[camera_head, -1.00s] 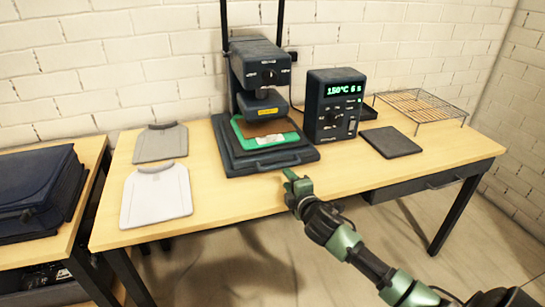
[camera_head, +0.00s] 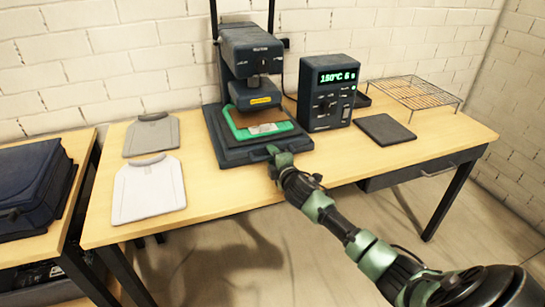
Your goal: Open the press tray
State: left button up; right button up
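The press (camera_head: 252,50) stands at the back of the table with its dark base tray (camera_head: 228,157) under the head. On the tray lies a green frame (camera_head: 238,132) with a brown and light piece (camera_head: 266,129) inside it. My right gripper (camera_head: 276,152) is at the tray's front edge, where the handle is, and covers much of that handle. Whether its fingers are around the handle or just in front of it, and whether they are open or shut, I cannot tell. The tray sits in under the press head. My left gripper is not in view.
A control box (camera_head: 328,92) reading 150°C stands right of the press. A dark flat pad (camera_head: 385,130) and a wire rack (camera_head: 414,94) lie further right. Two garment-shaped pieces, grey (camera_head: 151,136) and white (camera_head: 148,190), lie left. The table front (camera_head: 225,195) is clear.

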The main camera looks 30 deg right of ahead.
grip_shut()
dwell(1.4)
